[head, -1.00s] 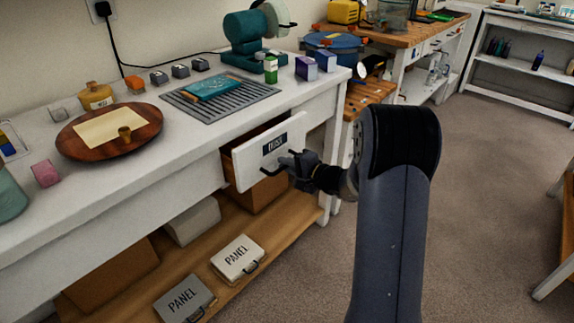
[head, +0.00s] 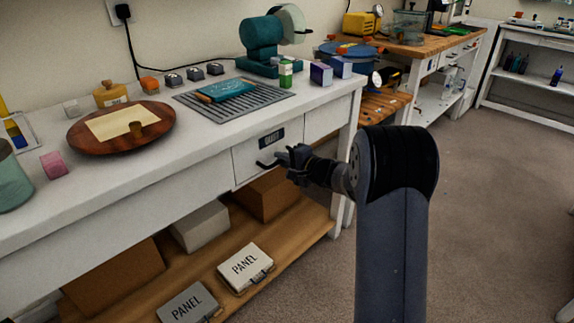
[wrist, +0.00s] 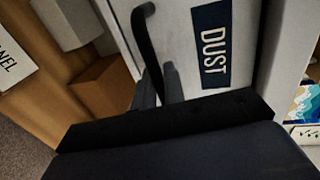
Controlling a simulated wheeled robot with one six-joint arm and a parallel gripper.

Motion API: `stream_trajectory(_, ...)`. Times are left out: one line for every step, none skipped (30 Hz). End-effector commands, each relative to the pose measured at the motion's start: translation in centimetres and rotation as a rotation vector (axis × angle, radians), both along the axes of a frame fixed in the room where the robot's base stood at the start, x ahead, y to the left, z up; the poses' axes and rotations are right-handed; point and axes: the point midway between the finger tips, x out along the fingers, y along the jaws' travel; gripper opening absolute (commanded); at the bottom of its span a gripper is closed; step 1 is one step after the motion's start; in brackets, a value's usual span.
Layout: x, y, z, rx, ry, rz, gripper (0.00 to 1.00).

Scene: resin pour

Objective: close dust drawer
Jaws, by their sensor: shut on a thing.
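The dust drawer (head: 250,159) is a white front with a dark label in the white workbench, and it looks flush or nearly flush with the bench face. Its label reads DUST in the wrist view (wrist: 211,45). Its dark handle (head: 268,165) also shows in the wrist view (wrist: 147,42). My gripper (head: 283,159) is at the handle's right part and is shut on it. In the wrist view the fingers (wrist: 160,88) are at the handle's lower end. The arm hides part of the fingers.
The white bench top (head: 215,122) holds a round wooden tray (head: 80,139), a grey slatted mat (head: 262,106) and small boxes. A wooden lower shelf (head: 290,240) carries boxes and two PANEL cases (head: 246,266). Open carpet (head: 490,220) lies to the right.

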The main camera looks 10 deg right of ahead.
Motion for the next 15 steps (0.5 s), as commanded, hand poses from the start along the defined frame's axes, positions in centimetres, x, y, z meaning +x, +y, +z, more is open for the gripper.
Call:
stream_trajectory(0.2,0.05,0.21,0.0,-0.003,-0.003,0.0)
stream_trajectory(0.21,0.05,0.22,0.001,-0.004,-0.003,0.0)
stream_trajectory(0.22,0.05,0.23,0.001,-0.004,-0.003,0.0)
stream_trajectory(0.23,0.06,0.25,0.001,-0.004,-0.003,0.0)
stream_trajectory(0.23,0.06,0.26,0.002,-0.005,-0.003,0.11)
stream_trajectory(0.25,0.06,0.28,0.001,-0.006,-0.003,0.15)
stream_trajectory(0.23,0.06,0.28,0.001,-0.006,-0.003,0.17)
stream_trajectory(0.23,0.07,0.27,0.001,-0.006,-0.003,0.2)
stream_trajectory(0.2,0.06,0.26,0.001,-0.006,-0.003,0.23)
stream_trajectory(0.19,0.05,0.26,0.001,-0.006,-0.003,0.25)
stream_trajectory(0.18,0.05,0.24,0.001,-0.004,-0.002,0.28)
stream_trajectory(0.17,0.05,0.23,0.001,-0.004,-0.002,0.29)
stream_trajectory(0.16,0.05,0.22,0.001,-0.004,-0.002,0.29)
stream_trajectory(0.15,0.05,0.21,0.001,-0.004,-0.002,0.29)
stream_trajectory(0.15,0.05,0.2,0.001,-0.004,-0.002,0.29)
